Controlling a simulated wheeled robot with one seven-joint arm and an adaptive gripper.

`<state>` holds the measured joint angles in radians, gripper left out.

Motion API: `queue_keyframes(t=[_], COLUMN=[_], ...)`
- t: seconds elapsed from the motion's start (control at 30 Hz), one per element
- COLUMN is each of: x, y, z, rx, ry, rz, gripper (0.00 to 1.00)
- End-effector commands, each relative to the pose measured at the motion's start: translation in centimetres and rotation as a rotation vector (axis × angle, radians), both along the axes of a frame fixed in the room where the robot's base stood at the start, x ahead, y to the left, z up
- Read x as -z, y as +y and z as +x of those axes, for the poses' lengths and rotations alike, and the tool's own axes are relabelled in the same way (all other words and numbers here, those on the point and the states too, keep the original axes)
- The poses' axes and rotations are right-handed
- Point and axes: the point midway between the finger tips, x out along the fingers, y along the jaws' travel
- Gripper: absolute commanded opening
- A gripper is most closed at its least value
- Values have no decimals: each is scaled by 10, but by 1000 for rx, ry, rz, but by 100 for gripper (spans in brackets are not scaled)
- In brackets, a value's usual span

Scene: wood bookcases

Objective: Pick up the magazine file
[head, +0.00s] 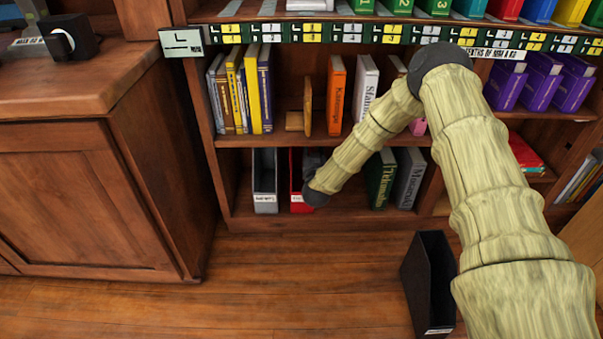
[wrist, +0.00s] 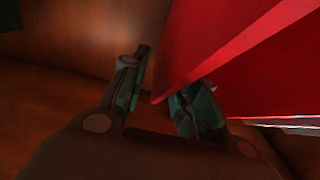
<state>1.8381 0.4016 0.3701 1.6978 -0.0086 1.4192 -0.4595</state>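A red magazine file (head: 296,185) stands upright on the bookcase's bottom shelf, partly hidden by my arm. It fills the upper right of the wrist view (wrist: 245,65) as tilted red panels. My gripper (wrist: 172,72) is open around one edge of the red file. One finger is apart from it on the left; the other overlaps its lower edge on the right, and contact is unclear. In the head view my gripper is mostly hidden behind my arm. A grey magazine file (head: 265,180) stands left of the red one, and a black magazine file (head: 429,285) stands on the floor.
Green and grey books (head: 409,178) stand right of my wrist on the bottom shelf. The shelf above (head: 285,140) holds books and a wooden bookend. A wooden cabinet (head: 90,190) is at left. The floor (head: 300,285) before the bookcase is clear left of the black file.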

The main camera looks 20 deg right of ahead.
Motion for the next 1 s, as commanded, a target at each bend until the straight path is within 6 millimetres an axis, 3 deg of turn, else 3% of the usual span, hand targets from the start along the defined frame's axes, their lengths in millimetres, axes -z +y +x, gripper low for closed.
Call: queue_keyframes(t=[0.23,0.4,1.0], x=[-1,0,-5], y=[0,0,0], z=[1,1,1], rx=[0,-1,-1], ry=[1,0,-1], rz=[0,0,0], gripper=[29,0,0])
